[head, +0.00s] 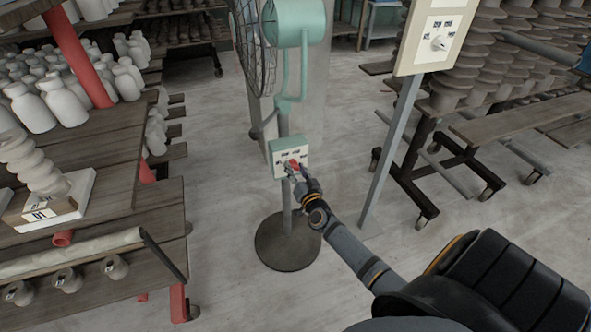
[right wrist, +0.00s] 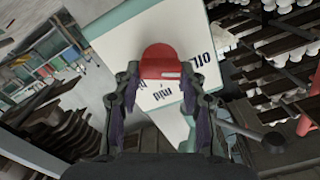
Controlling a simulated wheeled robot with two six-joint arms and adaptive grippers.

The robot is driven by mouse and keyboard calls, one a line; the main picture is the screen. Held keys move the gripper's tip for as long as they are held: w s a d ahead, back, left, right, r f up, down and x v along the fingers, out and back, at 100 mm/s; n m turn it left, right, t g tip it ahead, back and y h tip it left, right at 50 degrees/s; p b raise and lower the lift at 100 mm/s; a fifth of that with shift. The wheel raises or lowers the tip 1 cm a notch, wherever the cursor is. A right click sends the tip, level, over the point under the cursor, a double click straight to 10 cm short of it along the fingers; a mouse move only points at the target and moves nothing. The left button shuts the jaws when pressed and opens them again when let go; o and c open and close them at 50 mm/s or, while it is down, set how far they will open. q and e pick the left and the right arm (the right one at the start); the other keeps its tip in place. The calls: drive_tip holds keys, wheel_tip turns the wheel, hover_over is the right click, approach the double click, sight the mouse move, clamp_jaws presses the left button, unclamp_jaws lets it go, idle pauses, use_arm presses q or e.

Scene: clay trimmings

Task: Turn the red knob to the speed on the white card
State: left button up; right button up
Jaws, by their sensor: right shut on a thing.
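The red knob (head: 294,163) is on the pale front panel of a green control box (head: 289,147) on the fan's pole. In the right wrist view the red knob (right wrist: 160,62) sits between my right fingertips, with a white stripe on its lower right side. Dark labels (right wrist: 190,60) surround it on the panel, tilted and partly covered. My right gripper (head: 293,169) is shut on the knob; it also shows in the right wrist view (right wrist: 160,80). A white card (head: 40,214) with dark marks stands on the left bench, too small to read surely. My left gripper is not in view.
The green fan (head: 294,24) stands on a round dark base (head: 287,243). A post at right carries another panel with a pale knob (head: 438,43). A wooden bench (head: 110,215) stands at left. Wheeled racks stand at right. The floor between is clear.

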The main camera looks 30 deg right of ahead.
drive_tip(key=shift+m, duration=1.5)
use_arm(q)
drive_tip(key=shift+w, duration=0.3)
use_arm(e)
drive_tip(key=m, duration=0.4)
drive_tip(key=shift+d+f+m, duration=0.15)
drive_tip(key=shift+f+m, duration=0.05)
drive_tip(key=shift+m, duration=0.2)
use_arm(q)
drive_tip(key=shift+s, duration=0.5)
use_arm(e)
drive_tip(key=o, duration=1.1)
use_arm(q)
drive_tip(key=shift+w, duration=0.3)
use_arm(e)
drive_tip(key=shift+o, duration=0.2)
